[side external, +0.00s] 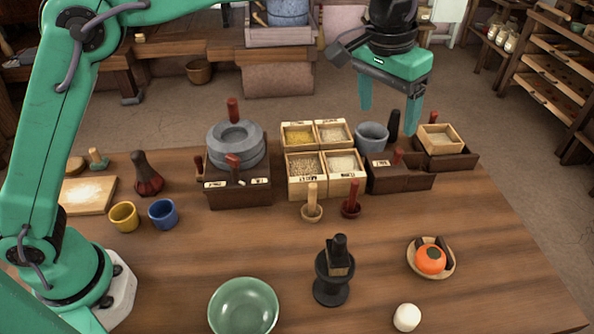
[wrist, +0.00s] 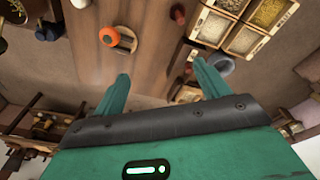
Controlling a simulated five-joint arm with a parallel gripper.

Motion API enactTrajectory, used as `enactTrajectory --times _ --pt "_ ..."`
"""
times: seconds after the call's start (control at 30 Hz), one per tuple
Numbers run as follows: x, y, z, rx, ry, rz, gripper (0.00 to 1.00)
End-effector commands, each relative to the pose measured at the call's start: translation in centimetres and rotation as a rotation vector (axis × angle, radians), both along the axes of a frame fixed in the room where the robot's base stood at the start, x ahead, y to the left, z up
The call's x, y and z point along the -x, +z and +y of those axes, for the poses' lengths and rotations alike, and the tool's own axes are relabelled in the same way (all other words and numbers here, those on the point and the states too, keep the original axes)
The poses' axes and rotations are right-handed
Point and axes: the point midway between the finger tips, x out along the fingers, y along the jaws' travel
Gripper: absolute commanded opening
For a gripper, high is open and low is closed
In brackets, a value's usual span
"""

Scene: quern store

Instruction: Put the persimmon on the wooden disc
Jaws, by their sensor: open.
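The orange persimmon (side external: 431,260) is at the right front of the table. It appears to rest on a round, shallow wooden disc (side external: 413,256), with dark pieces beside it. In the wrist view the persimmon (wrist: 109,36) shows at the upper left and overlaps the edge of the disc (wrist: 127,43), which carries a dark bar. My gripper (side external: 389,118) is open and empty. It is high above the back of the table, well behind and above the persimmon. Its two green fingers (wrist: 160,69) are apart in the wrist view with nothing between them.
Below my gripper are a grey mortar (side external: 371,137) and dark wooden boxes (side external: 400,178). Grain boxes (side external: 324,162) and a stone quern (side external: 236,145) stand to their left. A black stand (side external: 332,287), green bowl (side external: 243,306) and white round object (side external: 407,317) are in front. Table right of the disc is clear.

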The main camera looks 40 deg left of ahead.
Motion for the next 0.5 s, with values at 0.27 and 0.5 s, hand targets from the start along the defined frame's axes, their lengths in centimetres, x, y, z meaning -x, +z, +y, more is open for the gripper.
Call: enactTrajectory --times 0.27,0.5 --pt "2.1 3.4 8.0 0.024 0.050 -0.063 0.74" --pt "5.3 4.8 14.2 0.036 0.092 -0.117 0.74"
